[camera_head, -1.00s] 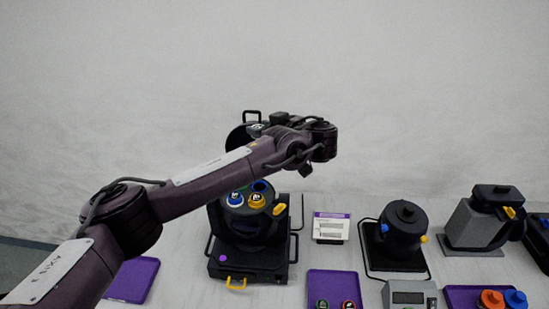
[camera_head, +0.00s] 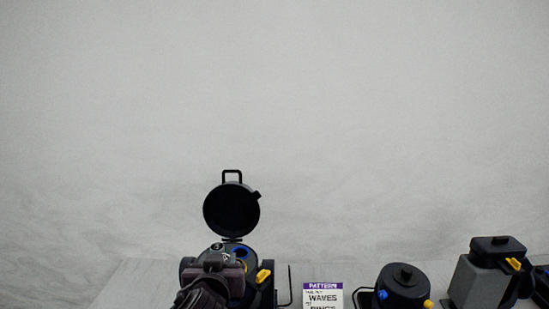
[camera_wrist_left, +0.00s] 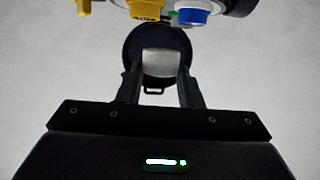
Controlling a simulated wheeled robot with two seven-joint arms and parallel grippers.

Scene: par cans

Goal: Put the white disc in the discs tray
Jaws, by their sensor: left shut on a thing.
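My left gripper (camera_head: 219,263) is at the front of the left black lamp (camera_head: 262,254), below its raised round lid (camera_head: 231,211). In the left wrist view its fingers stand a little apart, shut on a pale, whitish piece (camera_wrist_left: 161,62), which looks like the white disc. My forearm and hand hide much of the lamp in the head view. The discs tray and my right gripper are not in view.
A purple-topped pattern sign (camera_head: 323,296) stands right of the lamp. Farther right are a dark round pot-like device (camera_head: 404,286) and a grey boxy device (camera_head: 479,280). The white wall behind is bare. The table's front lies below the head view.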

